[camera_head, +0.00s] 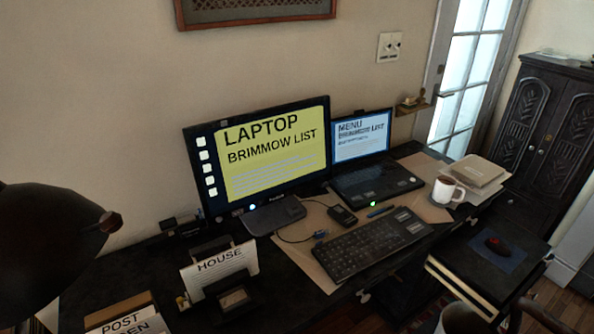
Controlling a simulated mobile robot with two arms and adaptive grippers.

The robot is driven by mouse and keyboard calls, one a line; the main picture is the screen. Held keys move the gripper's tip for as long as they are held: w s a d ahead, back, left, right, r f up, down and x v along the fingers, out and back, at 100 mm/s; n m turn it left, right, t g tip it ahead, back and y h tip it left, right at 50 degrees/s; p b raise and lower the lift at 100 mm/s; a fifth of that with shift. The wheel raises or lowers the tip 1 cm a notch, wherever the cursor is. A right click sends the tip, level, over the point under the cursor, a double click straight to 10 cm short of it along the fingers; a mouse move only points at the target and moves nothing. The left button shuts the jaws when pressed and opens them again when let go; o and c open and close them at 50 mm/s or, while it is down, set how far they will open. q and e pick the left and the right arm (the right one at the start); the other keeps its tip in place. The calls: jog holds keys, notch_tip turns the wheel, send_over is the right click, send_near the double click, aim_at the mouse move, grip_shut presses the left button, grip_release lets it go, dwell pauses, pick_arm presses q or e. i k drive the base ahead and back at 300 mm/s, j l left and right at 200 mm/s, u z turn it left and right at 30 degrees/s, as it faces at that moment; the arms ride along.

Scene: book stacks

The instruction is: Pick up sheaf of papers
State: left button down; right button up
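White papers printed "HOUSE" (222,262) stand tilted in a dark desk holder (238,305) at the lower left of the desk. More papers printed "POST" (122,322) are at the bottom left, cut off by the picture's edge. I cannot tell which of these is the sheaf of papers. Neither of my grippers can be made out in the head view, and nothing is seen touching the papers.
A large dark lamp-like shape (45,245) stands left of the papers. The dark desk holds a monitor (262,150), laptop (372,180), keyboard (375,243), white mug (446,190) and beige stack (473,170).

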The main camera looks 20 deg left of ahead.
aim_at(197, 277)
jog(key=u, duration=1.1)
jog(key=j+z, duration=0.25)
jog(key=j, duration=0.35)
jog(key=j+z, duration=0.2)
jog(key=j, duration=0.4)
jog(key=k+j+z, duration=0.1)
jog(key=j+z, duration=0.15)
jog(key=j, duration=0.35)
jog(key=k+j+z, duration=0.1)
jog(key=j+z, duration=0.15)
jog(key=j, duration=0.35)
jog(key=k+l, duration=0.1)
jog(key=l, duration=0.55)
jog(key=i+l+u, duration=0.2)
jog(key=i+l, duration=0.15)
jog(key=i+l+u, duration=0.1)
jog(key=l+u, duration=0.15)
